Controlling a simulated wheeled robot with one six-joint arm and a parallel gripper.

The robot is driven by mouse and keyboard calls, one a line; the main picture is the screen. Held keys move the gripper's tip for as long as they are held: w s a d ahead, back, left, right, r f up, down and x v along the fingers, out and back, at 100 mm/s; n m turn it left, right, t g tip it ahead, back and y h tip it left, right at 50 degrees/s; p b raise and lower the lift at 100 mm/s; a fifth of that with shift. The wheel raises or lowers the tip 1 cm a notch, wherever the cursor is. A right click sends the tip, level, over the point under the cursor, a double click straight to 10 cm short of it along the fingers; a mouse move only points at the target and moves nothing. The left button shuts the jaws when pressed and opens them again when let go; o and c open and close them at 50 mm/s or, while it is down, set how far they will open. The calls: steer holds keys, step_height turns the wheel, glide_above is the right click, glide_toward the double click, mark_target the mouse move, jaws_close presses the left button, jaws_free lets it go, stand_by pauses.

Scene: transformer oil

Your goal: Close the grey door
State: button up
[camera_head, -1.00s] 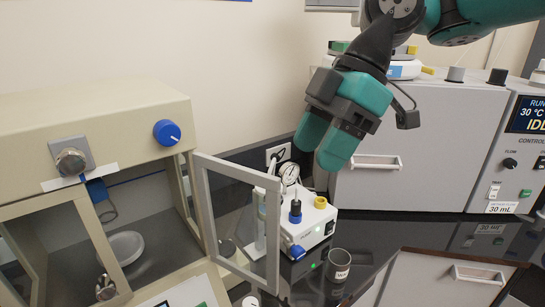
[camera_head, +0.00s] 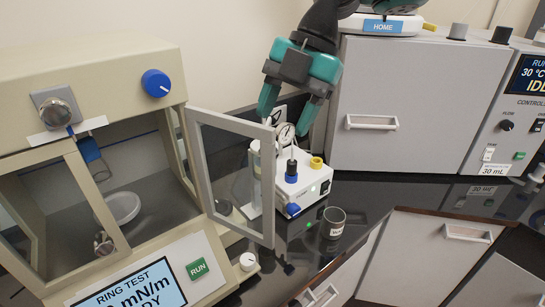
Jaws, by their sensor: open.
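A glass door with a grey frame (camera_head: 233,170) stands swung open at the right side of the beige cabinet (camera_head: 85,80) on the left. My gripper (camera_head: 287,122) points down, open with nothing between its fingers. It is above and slightly right of the door's upper free corner, in front of the back wall; I cannot tell how far it is from the door in depth. A plain grey front panel with a handle (camera_head: 371,122) on the large box at the right looks shut.
A white device (camera_head: 302,185) with blue and yellow caps and a gauge stands right behind the open door. A white round knob (camera_head: 249,261) is near the door's lower edge. The dark bench right of the cup is clear.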

mark_target(271, 146)
steer(key=x, duration=0.5)
steer(key=shift+s+a+f, duration=0.1)
steer(key=shift+a+f, duration=0.05)
steer(key=shift+f, duration=0.15)
jaws_close()
